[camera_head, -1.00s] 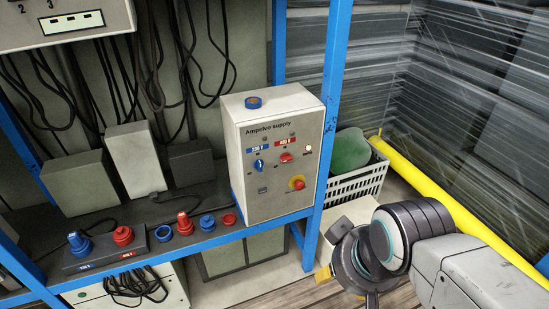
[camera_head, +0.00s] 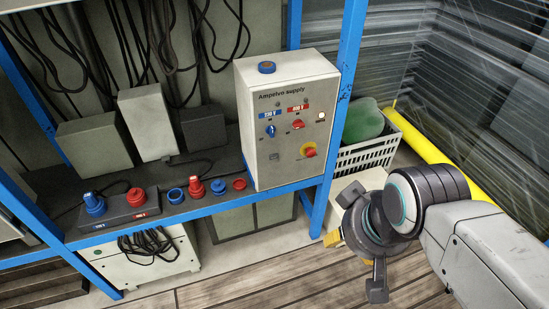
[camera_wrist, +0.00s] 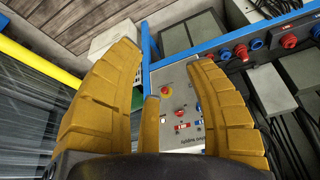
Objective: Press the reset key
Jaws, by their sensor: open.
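The grey Ampelvo supply box (camera_head: 285,180) stands upright on the blue rack's shelf. Its front carries a blue switch (camera_head: 270,131), a red switch (camera_head: 298,124), a small pale round element (camera_head: 321,116), a small grey square (camera_head: 275,156) and a red mushroom button on yellow (camera_head: 309,150). No reset label is readable, so I cannot tell which is the reset key. My gripper (camera_head: 364,240) is open and empty, to the right of and below the box. In the wrist view, the box face (camera_wrist: 180,98) shows upside down between my gripper's yellow fingers (camera_wrist: 165,58), apart from them.
Blue and red plugs and sockets (camera_head: 120,205) sit on the shelf left of the box. A blue rack post (camera_head: 340,120) stands beside the box. A crate (camera_head: 367,155) with a green object and a yellow rail (camera_head: 430,140) are behind my arm. Wooden floor lies below.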

